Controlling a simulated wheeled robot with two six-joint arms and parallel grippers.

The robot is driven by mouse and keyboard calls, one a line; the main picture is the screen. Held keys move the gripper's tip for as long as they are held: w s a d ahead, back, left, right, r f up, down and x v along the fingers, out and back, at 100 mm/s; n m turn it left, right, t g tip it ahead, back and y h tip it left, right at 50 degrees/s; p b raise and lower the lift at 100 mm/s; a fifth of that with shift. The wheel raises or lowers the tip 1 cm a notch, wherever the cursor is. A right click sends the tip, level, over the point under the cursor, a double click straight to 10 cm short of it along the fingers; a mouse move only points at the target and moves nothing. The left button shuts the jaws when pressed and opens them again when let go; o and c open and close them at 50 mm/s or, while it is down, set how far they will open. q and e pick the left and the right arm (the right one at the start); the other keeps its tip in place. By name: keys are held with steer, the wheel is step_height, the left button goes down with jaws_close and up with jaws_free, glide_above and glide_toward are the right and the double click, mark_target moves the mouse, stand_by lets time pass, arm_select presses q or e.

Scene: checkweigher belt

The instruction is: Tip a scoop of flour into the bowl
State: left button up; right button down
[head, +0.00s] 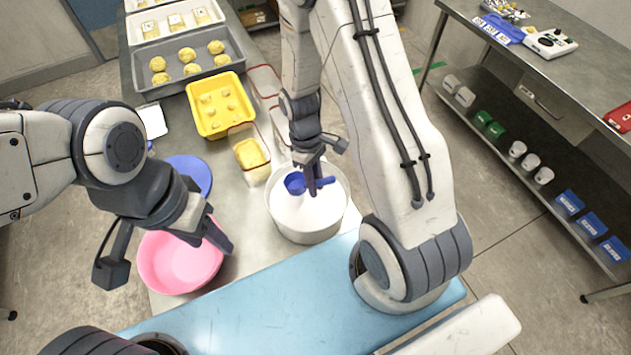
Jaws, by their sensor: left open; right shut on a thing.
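A blue scoop (294,184) is in my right gripper (314,184), which is shut on its handle. The scoop's cup is over or in a round pale tub (310,238) with white flour inside. I cannot tell whether the cup touches the flour or how much it holds. A pink bowl (172,276) stands to the left of the tub, partly covered by my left arm. My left gripper (163,250) is open and empty, its fingers spread above the bowl. The bowl's far rim is hidden by the gripper.
A blue round disc or lid (188,168) lies behind the bowl. A clear container (251,172) with yellow contents, a yellow tray (238,126) and a grey tray of dough balls (239,54) stand behind.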

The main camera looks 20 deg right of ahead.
mark_target(317, 181)
steer(key=shift+f+b, duration=2.75)
steer(key=shift+f, duration=1.5)
steer(key=shift+r, duration=0.1)
steer(key=shift+r+p, duration=5.35)
steer(key=shift+r, duration=0.7)
